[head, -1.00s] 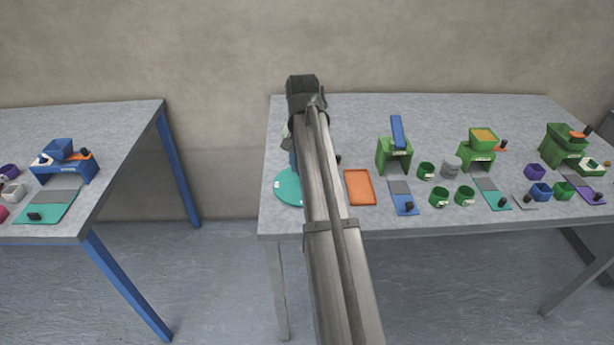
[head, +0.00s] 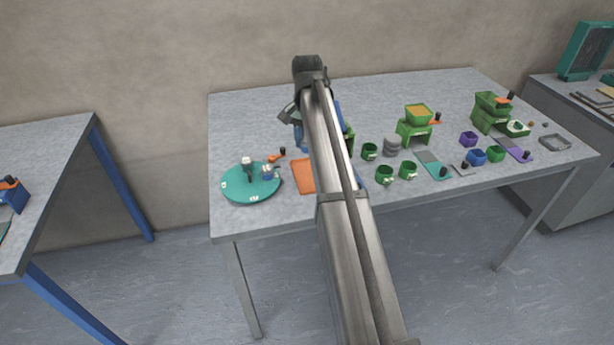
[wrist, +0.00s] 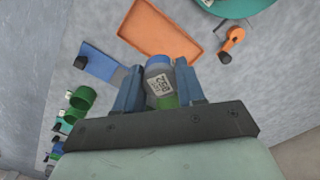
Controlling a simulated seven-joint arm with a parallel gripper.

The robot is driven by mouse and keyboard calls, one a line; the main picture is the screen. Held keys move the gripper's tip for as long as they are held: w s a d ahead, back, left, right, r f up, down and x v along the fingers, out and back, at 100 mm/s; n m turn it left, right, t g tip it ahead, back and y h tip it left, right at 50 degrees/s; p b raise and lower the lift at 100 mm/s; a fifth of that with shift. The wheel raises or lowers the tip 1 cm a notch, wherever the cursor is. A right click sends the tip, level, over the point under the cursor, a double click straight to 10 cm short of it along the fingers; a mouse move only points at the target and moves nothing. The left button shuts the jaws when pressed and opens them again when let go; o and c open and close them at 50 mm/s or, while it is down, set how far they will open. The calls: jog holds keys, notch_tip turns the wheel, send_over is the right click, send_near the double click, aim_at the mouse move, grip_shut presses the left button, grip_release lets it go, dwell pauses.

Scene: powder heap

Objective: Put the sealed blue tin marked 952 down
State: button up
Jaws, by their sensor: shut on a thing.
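The blue tin (wrist: 158,70) shows in the wrist view, with a white label reading 952 upside down. My gripper (wrist: 157,84) is shut on it, one blue-grey finger on each side. The tin is in front of the table top, close to the near end of the orange tray (wrist: 150,30) in that picture; its height above the table is hard to tell. The orange tray (head: 303,178) shows there just left of my arm, partly covered.
A teal turntable (head: 238,190) with small items stands left of the tray. A blue board (wrist: 98,62) lies near the tray. The back left of the table is bare.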

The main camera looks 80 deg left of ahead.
aim_at(306, 176)
jog(key=m, duration=0.3)
jog(key=shift+a+m, duration=0.2)
jog(key=shift+m, duration=0.1)
jog(key=shift+f, duration=5)
jog(key=o, duration=1.1)
jog(key=shift+f, duration=0.1)
notch_tip(306, 176, up, 12)
jog(key=shift+r, duration=0.15)
